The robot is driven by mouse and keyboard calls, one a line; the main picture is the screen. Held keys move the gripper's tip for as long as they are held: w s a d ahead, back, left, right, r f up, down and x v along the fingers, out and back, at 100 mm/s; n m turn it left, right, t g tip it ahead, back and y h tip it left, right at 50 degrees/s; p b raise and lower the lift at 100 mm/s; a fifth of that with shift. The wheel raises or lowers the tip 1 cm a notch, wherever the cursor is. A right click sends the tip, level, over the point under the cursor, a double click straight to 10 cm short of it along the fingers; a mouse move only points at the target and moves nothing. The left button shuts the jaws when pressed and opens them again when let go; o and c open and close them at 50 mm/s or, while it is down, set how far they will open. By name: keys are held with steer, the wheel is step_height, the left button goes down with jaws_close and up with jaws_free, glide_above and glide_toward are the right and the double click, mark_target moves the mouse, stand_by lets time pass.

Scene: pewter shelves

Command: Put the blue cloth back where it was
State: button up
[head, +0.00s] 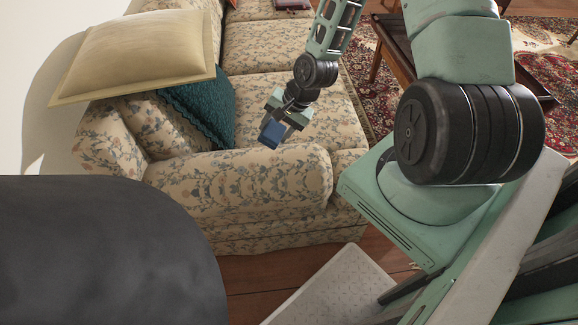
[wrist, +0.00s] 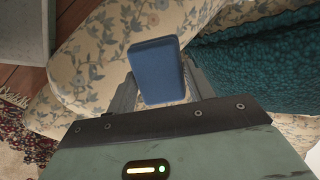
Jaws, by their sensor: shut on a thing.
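The blue cloth (wrist: 158,72) looks like a small, compact block in the wrist view. My gripper (wrist: 160,88) is shut on it, with one finger on each side. In the head view the blue cloth (head: 272,133) sits at the tip of my gripper (head: 283,118), in front of the floral sofa (head: 240,183), near its near armrest and seat. I cannot tell whether the cloth touches the sofa.
A teal cushion (head: 208,105) leans at the sofa's back, left of my gripper. A beige cushion (head: 140,52) lies on top of the backrest.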

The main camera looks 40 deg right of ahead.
mark_target(288, 158)
steer(key=s+f+m+g+b, duration=0.1)
steer(key=f+b, duration=0.1)
steer(key=b, duration=0.1)
steer(key=d+f+m+g+h+b, duration=0.1)
steer(key=f+b, duration=0.2)
steer(key=b, duration=0.1)
steer(key=s+d+f+m+g+h+b, duration=0.1)
steer(key=f+m+g+b, duration=0.1)
steer(key=f+b, duration=0.1)
steer(key=shift+s+d+b, duration=0.2)
steer(key=shift+s+b, duration=0.1)
steer(key=shift+s, duration=0.05)
steer(key=o, duration=0.9)
